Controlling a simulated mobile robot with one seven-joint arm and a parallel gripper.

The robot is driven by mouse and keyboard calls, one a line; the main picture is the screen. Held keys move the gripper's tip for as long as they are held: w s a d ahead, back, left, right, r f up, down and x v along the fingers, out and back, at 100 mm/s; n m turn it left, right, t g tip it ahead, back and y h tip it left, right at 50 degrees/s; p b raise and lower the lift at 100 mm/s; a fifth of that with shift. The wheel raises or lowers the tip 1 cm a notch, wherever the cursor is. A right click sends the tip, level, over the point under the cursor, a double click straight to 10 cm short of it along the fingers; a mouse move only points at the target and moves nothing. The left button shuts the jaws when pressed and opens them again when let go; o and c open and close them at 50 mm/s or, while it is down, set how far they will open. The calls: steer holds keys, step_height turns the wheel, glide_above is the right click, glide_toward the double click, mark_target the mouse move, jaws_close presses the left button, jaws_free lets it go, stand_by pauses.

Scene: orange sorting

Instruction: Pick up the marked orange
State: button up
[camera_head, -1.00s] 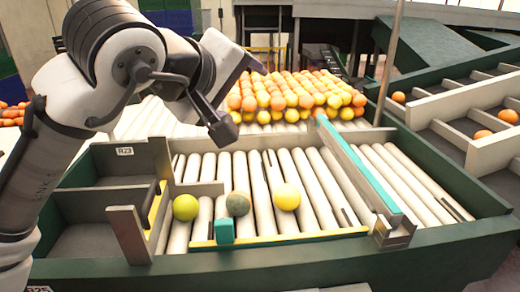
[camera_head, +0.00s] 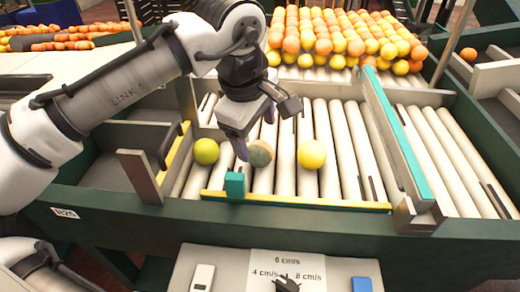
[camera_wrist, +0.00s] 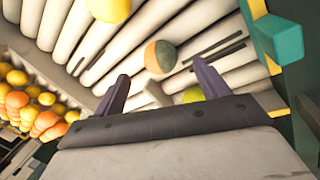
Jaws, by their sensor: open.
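The marked orange (camera_head: 261,154) lies on the pale rollers, between a yellow-green fruit (camera_head: 206,151) and a yellow fruit (camera_head: 312,154). In the head view its visible side is mostly grey-green. In the wrist view the marked orange (camera_wrist: 160,56) shows a grey-green half and an orange half. My gripper (camera_head: 256,132) is open and empty, just above and behind the marked orange, partly overlapping it in the head view. In the wrist view my gripper (camera_wrist: 160,72) has its fingertips on either side of the orange's line, with the fruit beyond them.
A teal block (camera_head: 235,185) stands on the yellow front rail (camera_head: 330,203), close in front of the marked orange. A teal-topped divider (camera_head: 398,135) bounds the rollers at right. Grey bins with walls stand at left. Piled oranges (camera_head: 340,35) lie behind.

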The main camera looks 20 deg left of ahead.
mark_target(256, 146)
steer(key=shift+a+p+x, duration=0.15)
steer(key=shift+p+x, duration=0.35)
steer(key=shift+x, duration=0.9)
steer(key=shift+a+p+x, duration=0.15)
steer(key=shift+p+x, duration=0.3)
steer(key=shift+x, duration=1)
steer(key=c, duration=1.1)
